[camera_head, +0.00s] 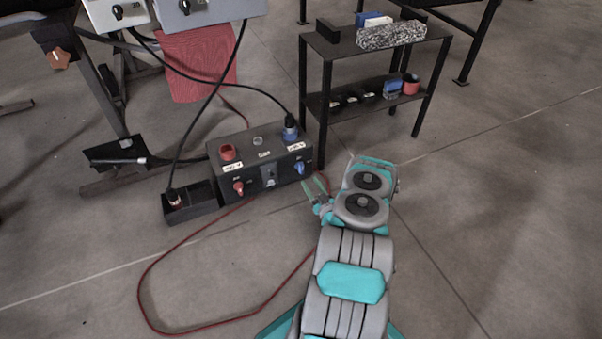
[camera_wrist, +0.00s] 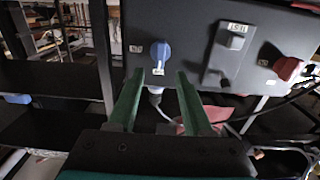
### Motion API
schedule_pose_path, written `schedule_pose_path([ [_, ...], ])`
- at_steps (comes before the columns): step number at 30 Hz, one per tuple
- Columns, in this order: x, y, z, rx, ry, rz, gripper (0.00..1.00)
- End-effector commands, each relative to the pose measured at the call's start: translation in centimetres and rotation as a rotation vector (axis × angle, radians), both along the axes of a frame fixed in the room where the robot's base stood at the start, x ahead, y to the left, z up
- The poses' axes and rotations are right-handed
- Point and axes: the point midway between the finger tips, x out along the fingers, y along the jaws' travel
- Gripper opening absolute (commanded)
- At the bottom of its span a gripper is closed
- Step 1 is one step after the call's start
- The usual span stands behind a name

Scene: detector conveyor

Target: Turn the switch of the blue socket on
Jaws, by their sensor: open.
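The black power box (camera_head: 254,172) stands on the floor. The blue socket (camera_head: 290,134) on its top has a plug and cable in it. The blue switch (camera_head: 300,168) is on the right of the box's front face. In the wrist view the blue switch (camera_wrist: 161,52) is a round knob with a raised grip, running roughly up and down in the picture. My gripper (camera_head: 317,188) is open and empty, close to the box. In the wrist view its green fingertips (camera_wrist: 161,76) are spread to either side just below the knob, and do not appear to touch it.
A red switch (camera_wrist: 286,68) and a grey module (camera_wrist: 226,52) share the front face. A black shelf (camera_head: 331,104) stands right behind the box. A small black box (camera_head: 204,203) stands to its left. A red cable (camera_head: 146,290) loops over the floor.

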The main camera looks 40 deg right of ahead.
Motion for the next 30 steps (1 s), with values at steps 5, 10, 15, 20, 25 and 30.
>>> schedule_pose_path([
  [5,2.7,-0.4,0.0,-0.001,0.002,0.005,0.50],
  [10,5.2,-1.1,0.1,-0.002,-0.001,0.003,0.50],
  [15,6.4,-1.4,0.0,0.000,0.002,0.002,0.50],
  [20,6.8,-1.5,0.0,0.002,0.003,0.000,0.50],
  [25,6.8,-1.5,0.0,0.001,0.002,0.000,0.49],
  [30,6.7,-1.5,0.0,0.001,0.002,0.001,0.30],
])
